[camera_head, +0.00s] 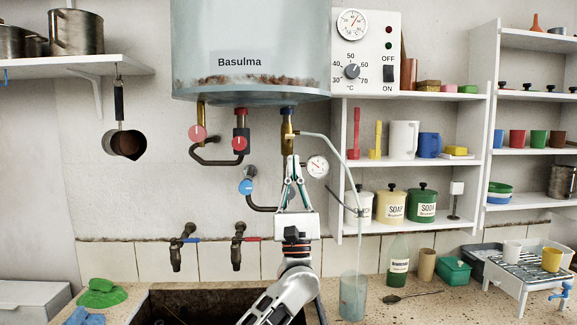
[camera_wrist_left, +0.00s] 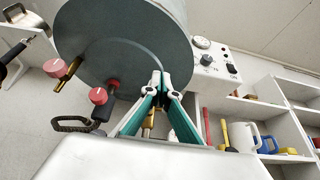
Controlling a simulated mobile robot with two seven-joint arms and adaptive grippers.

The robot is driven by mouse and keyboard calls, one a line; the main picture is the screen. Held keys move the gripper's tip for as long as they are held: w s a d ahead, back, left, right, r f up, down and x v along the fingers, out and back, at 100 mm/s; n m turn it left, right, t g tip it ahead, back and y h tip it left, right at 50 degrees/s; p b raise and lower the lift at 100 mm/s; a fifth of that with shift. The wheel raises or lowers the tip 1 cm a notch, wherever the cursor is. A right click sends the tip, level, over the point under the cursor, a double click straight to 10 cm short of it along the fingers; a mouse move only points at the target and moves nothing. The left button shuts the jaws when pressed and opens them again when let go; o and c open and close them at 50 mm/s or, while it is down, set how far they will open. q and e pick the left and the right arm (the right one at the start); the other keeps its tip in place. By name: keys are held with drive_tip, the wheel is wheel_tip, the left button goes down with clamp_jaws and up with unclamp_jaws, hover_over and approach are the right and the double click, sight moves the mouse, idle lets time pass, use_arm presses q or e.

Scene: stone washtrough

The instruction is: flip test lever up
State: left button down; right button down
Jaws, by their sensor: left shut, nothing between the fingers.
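My left gripper (camera_head: 293,160) is shut and empty, pointing up below the boiler (camera_head: 250,45) marked Basulma. Its fingertips are just under the brass valve (camera_head: 287,128) with a blue top, at the boiler's underside. In the left wrist view the closed fingertips (camera_wrist_left: 160,78) stand in front of the boiler's bottom (camera_wrist_left: 115,65). Brass parts show partly behind the fingers. I cannot clearly make out the test lever; it may be at this valve, partly hidden by the fingers. Whether the fingertips touch the valve I cannot tell. My right gripper is not in view.
A clear tube (camera_head: 335,150) runs from the valve to a jar (camera_head: 353,297) on the counter. A pressure gauge (camera_head: 317,166) sits close right of the fingers. Red knobs (camera_head: 239,143) and a blue knob (camera_head: 247,187) are left. Shelves (camera_head: 410,165) stand right.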

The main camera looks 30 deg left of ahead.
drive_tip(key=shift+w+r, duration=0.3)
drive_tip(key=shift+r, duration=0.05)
